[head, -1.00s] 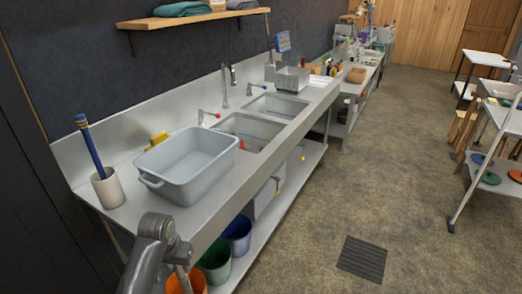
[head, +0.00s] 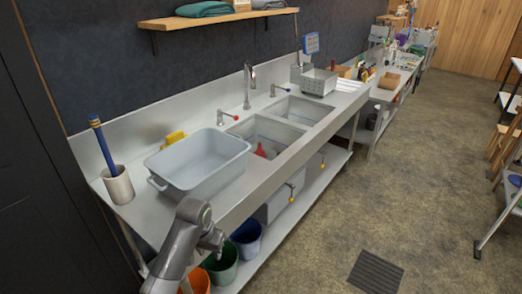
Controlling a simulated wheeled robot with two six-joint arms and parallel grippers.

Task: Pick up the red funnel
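The red funnel (head: 260,151) lies in the nearer sink basin (head: 277,131); only part of it shows over the basin's front edge. My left arm comes up at the bottom of the head view, in front of the counter. My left gripper (head: 213,241) is small, dark and partly hidden by its own arm, well short of the funnel and below the counter edge. Whether it is open or shut does not show. My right gripper is out of view.
A grey tub (head: 200,163) stands on the counter left of the sink, beside a cup (head: 118,185) with a blue rolled item. Buckets (head: 246,237) sit below.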

